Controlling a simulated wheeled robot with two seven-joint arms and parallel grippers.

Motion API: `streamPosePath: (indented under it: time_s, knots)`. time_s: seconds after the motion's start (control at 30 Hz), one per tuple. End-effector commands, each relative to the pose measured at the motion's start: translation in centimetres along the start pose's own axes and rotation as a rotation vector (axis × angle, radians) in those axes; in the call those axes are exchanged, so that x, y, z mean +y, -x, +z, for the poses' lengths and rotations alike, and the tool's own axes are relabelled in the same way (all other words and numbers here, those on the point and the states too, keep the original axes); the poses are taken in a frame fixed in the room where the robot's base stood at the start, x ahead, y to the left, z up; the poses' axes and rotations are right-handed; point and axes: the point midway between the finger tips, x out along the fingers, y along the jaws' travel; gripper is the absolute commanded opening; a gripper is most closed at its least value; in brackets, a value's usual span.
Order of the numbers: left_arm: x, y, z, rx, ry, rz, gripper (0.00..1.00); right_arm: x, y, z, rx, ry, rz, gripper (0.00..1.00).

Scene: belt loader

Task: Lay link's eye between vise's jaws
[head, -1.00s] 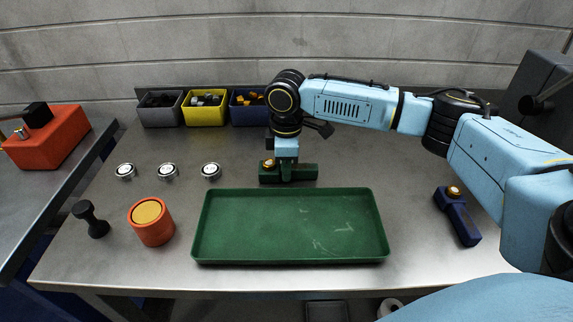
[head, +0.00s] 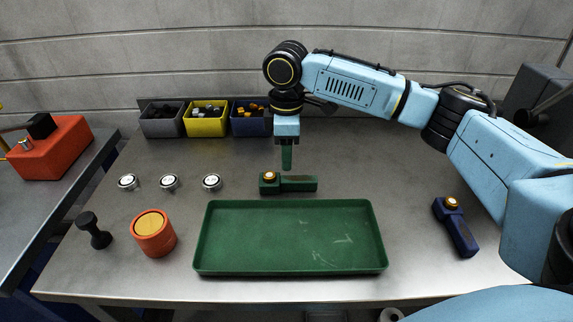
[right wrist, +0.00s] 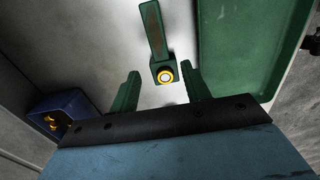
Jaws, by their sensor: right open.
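A green bar-shaped piece (head: 299,184) with a brass round top on one end lies on the bench behind the green tray; it also shows in the right wrist view (right wrist: 155,32). A similar blue piece (head: 460,235) lies at the right. I cannot tell surely which of these is the link. No vise with two jaws shows clearly; an orange-red block (head: 52,150) with a black top stands on the left table. My right gripper (head: 287,168) is open and empty just above the green piece. Its green fingers (right wrist: 161,75) are apart in the wrist view. My left gripper is out of view.
The green tray (head: 290,268) is empty in front. Three silver discs (head: 170,182), an orange cylinder (head: 154,243) and a black dumbbell-shaped piece (head: 95,238) stand at left. Part bins, including a yellow one (head: 205,124), line the back. The bench right of the tray is mostly free.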

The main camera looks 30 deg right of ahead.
Motion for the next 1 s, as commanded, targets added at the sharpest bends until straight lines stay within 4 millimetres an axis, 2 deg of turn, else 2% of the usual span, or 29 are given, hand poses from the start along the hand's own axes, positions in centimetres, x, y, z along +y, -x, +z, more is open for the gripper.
streamPosePath:
  time_s: [0.03,0.1,0.2,0.27,0.43,0.7,0.9,1.0]
  knots:
    - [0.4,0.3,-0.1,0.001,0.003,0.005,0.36,0.0,1.2,-0.1,0.003,0.001,0.002,0.47]
    - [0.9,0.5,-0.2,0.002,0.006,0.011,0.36,0.0,2.2,-0.1,0.003,0.001,0.001,0.47]
    - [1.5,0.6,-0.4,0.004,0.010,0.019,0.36,0.0,3.2,-0.1,0.002,0.001,-0.001,0.47]
    - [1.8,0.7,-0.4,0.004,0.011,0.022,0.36,0.0,3.6,0.0,0.003,0.000,-0.002,0.51]
    - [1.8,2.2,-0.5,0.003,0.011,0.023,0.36,-0.2,3.5,1.1,0.077,0.000,-0.033,0.51]
    - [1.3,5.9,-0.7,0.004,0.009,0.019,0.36,-0.4,4.0,4.8,0.309,-0.003,-0.038,0.51]
    - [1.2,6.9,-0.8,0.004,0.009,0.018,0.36,-0.2,4.7,6.1,0.385,0.001,-0.006,0.51]
    - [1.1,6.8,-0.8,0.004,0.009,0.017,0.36,-0.2,3.9,5.9,0.394,0.003,-0.003,0.51]
